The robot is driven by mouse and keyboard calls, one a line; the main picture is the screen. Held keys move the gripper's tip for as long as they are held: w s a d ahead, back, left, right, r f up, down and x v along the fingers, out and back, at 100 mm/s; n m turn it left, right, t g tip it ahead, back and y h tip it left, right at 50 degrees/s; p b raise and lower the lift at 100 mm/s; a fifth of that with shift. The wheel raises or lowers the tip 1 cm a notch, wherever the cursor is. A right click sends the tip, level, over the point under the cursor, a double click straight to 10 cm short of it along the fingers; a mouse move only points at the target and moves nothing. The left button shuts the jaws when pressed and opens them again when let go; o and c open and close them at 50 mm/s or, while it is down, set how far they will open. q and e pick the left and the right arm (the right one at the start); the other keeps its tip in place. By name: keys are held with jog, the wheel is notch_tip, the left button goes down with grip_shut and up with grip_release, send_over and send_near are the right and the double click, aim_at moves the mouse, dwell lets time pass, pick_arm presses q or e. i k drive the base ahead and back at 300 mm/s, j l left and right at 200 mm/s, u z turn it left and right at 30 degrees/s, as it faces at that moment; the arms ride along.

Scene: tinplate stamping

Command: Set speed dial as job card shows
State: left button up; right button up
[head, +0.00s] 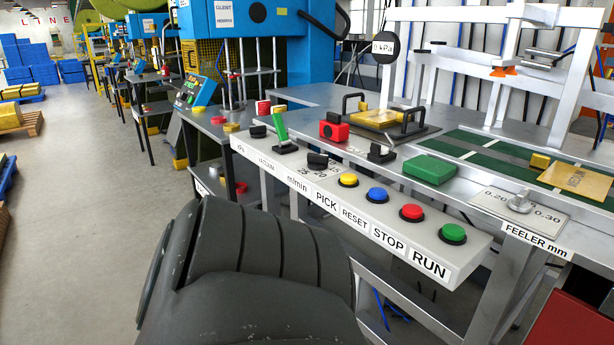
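The speed dial is a black knob (317,161) on the sloping light-grey control panel (462,262), above the PICK label. An m/min label stands to its left, and small numbers around it seem to include 15, 20 and 25. Which number the knob points to is too small to tell. I see no readable job card in the head view. A large dark ribbed link of my own arm fills the bottom middle, in front of the panel's lower left side. Neither gripper's fingers show, and nothing of mine is seen touching the dial.
Yellow (348,180), blue (377,195), red (412,212) and green (452,233) buttons line the panel right of the dial. A green lever (279,128) stands at its left. A round kPa gauge (384,47) rises behind.

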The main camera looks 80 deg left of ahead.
aim_at(316, 161)
jog(key=u, duration=2.35)
